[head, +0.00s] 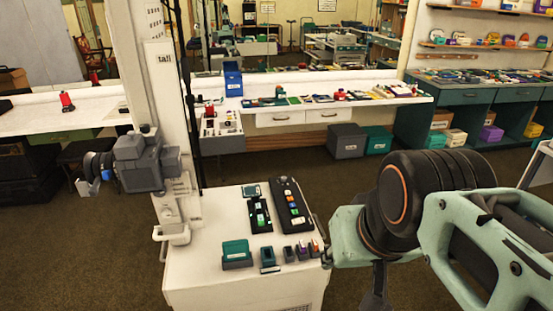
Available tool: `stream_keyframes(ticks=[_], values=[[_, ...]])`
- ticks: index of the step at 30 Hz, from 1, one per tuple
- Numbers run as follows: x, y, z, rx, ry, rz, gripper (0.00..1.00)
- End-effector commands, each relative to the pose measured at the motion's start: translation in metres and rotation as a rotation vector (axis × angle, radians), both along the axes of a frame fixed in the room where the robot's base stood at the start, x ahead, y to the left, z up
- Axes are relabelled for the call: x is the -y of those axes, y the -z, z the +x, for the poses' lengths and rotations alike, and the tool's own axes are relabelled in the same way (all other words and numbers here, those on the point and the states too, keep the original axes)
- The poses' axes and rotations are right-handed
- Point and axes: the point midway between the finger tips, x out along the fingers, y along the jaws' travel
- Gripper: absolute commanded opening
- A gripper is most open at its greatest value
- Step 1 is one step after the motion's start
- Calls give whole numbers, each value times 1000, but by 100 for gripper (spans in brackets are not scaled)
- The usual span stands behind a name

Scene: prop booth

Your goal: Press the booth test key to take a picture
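A grey camera (140,160) with a dark lens pointing left is mounted on a white column (165,95). On the white cabinet (205,275) below lie a long black key panel (292,211) with several coloured keys and a smaller black panel (260,216) with green and white keys. I cannot read the labels, so I cannot tell which is the test key. My arm fills the right side. A dark part that looks like my gripper (375,288) hangs down right of the cabinet, apart from the panels and cut by the bottom edge. Its fingers cannot be made out.
A green box (236,254) and several small blocks stand along the cabinet's front edge. A black cable runs down beside the column. Behind are a cluttered white counter (290,88), a blue box (233,79) and shelves at right. Open carpet lies between the cabinet and the counter.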

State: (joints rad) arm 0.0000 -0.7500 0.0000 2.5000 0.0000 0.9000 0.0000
Motion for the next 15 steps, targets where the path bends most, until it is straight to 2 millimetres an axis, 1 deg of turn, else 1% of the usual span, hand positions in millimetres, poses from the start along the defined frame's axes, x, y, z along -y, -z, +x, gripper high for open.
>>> stream_keyframes(ticks=[1,6,7,15], values=[[0,0,0,0,0,0,21],[0,0,0,0,0,0,2],[0,0,0,0,0,0,0],[0,0,0,0,0,0,0]])
